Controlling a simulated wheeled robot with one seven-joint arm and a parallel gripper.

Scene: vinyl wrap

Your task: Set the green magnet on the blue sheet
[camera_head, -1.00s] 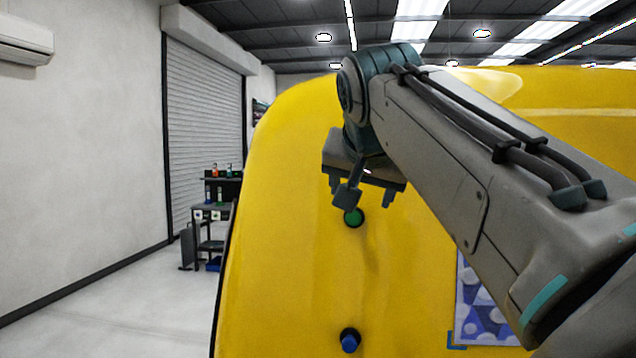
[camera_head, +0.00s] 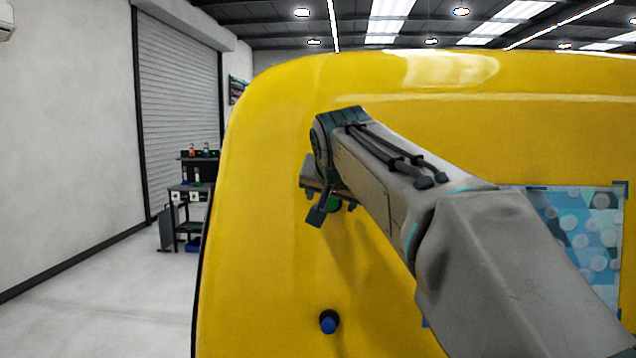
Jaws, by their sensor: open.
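The green magnet (camera_head: 334,204) is on the yellow panel, partly hidden behind my gripper. My gripper (camera_head: 334,209) is open, with its fingers at the magnet's sides; whether they touch it I cannot tell. The blue sheet (camera_head: 592,232), patterned with pale round spots, lies flat on the yellow panel at the right. My arm hides its left and lower part. Blue corner marks (camera_head: 621,184) frame the sheet.
A blue magnet (camera_head: 329,322) sits on the yellow panel (camera_head: 265,270) below my gripper. The panel between the two magnets is clear. At the left, beyond the panel's edge, stand a dark cart (camera_head: 190,200) with bottles and a roller shutter (camera_head: 180,100).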

